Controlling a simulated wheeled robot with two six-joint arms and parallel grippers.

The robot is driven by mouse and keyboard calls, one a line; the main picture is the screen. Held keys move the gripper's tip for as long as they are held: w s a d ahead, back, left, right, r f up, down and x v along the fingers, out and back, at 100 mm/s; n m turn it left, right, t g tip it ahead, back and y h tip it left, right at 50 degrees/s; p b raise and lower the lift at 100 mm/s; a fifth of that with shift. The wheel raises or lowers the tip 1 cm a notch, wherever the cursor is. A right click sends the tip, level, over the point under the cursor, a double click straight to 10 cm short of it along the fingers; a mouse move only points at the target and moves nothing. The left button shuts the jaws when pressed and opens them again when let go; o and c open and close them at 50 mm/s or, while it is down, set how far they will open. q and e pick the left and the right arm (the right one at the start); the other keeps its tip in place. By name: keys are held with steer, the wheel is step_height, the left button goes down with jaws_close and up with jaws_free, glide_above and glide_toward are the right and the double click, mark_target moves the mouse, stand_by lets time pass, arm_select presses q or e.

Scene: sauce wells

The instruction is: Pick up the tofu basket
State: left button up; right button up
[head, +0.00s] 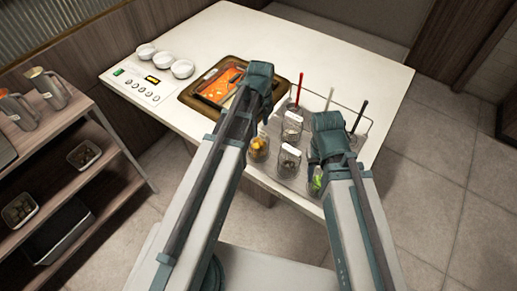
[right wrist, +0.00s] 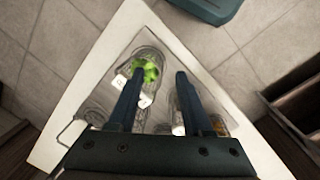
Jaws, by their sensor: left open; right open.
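I cannot tell for sure which container is the tofu basket. Small clear or wire containers stand in a wire rack (head: 338,104) on the white table: one with yellow contents (head: 259,149), one with green contents (head: 316,182), and others with white labels (head: 290,154). My right gripper (head: 328,122) is above the rack. In the right wrist view its jaws (right wrist: 159,72) are open and empty, with the green contents (right wrist: 147,69) beside the left finger.
Red and dark sticks (head: 363,112) rise from the rack. White bowls (head: 182,68) and a control panel (head: 142,86) are at the table's left end. A wooden shelf (head: 90,190) with bins and pitchers stands at the left. The table's far right part is clear.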

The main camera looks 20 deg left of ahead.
mark_target(259, 131)
arm_select(q)
steer(key=shift+a+f+b, duration=0.15)
steer(key=shift+f+b, duration=2.45)
steer(key=shift+f, duration=0.1)
steer(key=shift+r, duration=0.1)
jaws_close()
